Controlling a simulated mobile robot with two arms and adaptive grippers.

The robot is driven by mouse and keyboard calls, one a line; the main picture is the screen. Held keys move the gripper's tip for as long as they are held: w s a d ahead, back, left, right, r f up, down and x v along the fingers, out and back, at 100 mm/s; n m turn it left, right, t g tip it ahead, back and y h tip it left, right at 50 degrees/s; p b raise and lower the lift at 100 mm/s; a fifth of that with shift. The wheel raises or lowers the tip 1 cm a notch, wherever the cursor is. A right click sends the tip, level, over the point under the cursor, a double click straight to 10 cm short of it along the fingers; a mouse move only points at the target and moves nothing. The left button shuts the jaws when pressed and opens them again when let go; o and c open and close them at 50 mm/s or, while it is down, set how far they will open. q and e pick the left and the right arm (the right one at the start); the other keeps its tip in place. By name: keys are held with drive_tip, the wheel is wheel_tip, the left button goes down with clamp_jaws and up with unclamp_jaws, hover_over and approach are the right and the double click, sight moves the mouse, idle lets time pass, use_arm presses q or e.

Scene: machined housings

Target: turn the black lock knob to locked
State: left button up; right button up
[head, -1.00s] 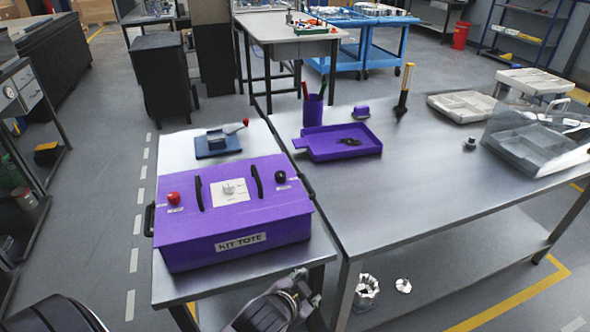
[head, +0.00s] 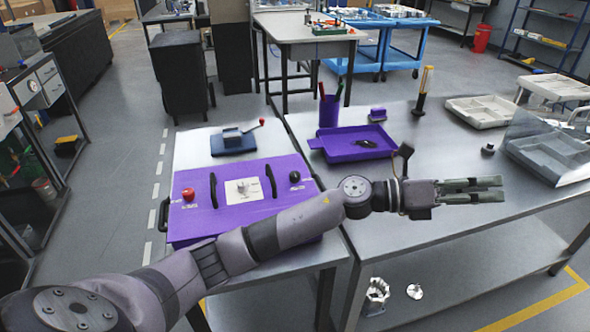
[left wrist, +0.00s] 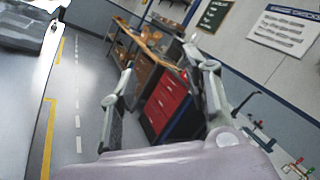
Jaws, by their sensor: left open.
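The black lock knob (head: 295,176) sits on the right part of the top of the purple kit tote (head: 222,213), above a small label. A red knob (head: 188,194) sits at the left of the same top. My left gripper (head: 502,189) is to the right of the tote, over the steel table, pointing right. It is open and empty; its fingers also show in the left wrist view (left wrist: 160,100). The knob's exact setting is too small to tell. My right gripper is not in view.
A purple tray (head: 345,152) holding a small dark item and a purple pen cup (head: 329,110) stand behind my gripper. Grey divided trays (head: 490,113) are at the back right. A blue toggle clamp (head: 233,142) stands behind the tote. The front of the steel table (head: 430,250) is clear.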

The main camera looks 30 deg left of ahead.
use_arm(q)
wheel_tip(320, 180, down, 3)
drive_tip(key=w+a+m+g+y, duration=0.2)
drive_tip(key=m+g+y, duration=0.1)
drive_tip(key=m+g, duration=0.3)
wheel_tip(320, 180, up, 8)
drive_tip(key=f+m+g+y, duration=0.1)
drive_tip(key=m+g+y, duration=0.2)
drive_tip(key=y, duration=1.2)
hover_over(294, 174)
wheel_tip(294, 174, down, 16)
drive_tip(key=shift+w+f+p, duration=0.1)
drive_tip(key=shift+f+p, duration=0.15)
drive_tip(key=shift+p, duration=0.45)
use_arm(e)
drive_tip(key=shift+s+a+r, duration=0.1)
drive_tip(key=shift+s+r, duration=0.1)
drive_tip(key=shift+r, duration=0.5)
use_arm(q)
drive_tip(key=shift+c, duration=0.3)
clamp_jaws()
